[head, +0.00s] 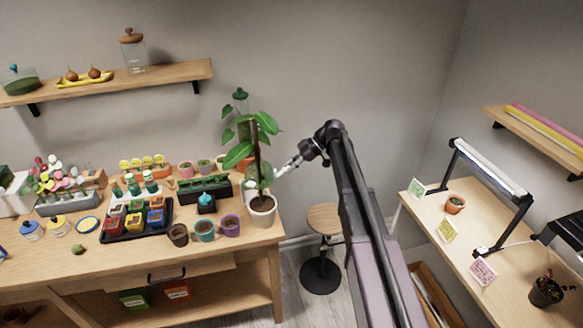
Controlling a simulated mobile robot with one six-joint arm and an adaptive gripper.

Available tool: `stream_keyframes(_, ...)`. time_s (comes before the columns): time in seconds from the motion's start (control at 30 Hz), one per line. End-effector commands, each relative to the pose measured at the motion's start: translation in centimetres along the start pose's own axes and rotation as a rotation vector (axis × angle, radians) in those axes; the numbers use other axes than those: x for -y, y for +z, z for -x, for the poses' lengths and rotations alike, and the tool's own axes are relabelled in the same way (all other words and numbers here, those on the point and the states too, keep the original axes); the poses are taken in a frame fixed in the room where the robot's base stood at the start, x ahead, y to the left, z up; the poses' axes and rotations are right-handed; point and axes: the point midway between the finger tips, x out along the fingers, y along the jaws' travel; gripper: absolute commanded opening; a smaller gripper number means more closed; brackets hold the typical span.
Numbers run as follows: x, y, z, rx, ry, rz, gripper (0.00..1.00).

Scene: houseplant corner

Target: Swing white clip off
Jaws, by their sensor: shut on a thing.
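A dark brown stake (255,150) rises upright from this pot among the leaves. My gripper (281,171) reaches in from the right, beside the stake and stem at mid-height. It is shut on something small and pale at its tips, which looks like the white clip. The clip is too small here to tell its shape, or whether it still touches the stake or stem.
Small pots (204,231), a dark tray (135,220) of coloured pots and a black planter (190,188) crowd the bench (95,255). A stool (323,219) stands right of it. A second table (470,240) with a lamp is at the right. The wall behind my arm is clear.

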Motion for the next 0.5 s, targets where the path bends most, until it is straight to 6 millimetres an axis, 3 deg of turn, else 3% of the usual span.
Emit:
stream_keyframes(0.2, 0.06, 0.0, -0.04, 0.001, -0.001, 0.0, 0.0)
stream_keyframes(0.23, 0.06, 0.0, -0.03, 0.001, -0.001, 0.0, 0.28)
stream_keyframes(0.33, 0.05, -0.01, -0.04, 0.001, -0.001, 0.0, 0.57)
stream_keyframes(0.5, 0.03, -0.01, -0.02, 0.001, -0.001, 0.0, 0.57)
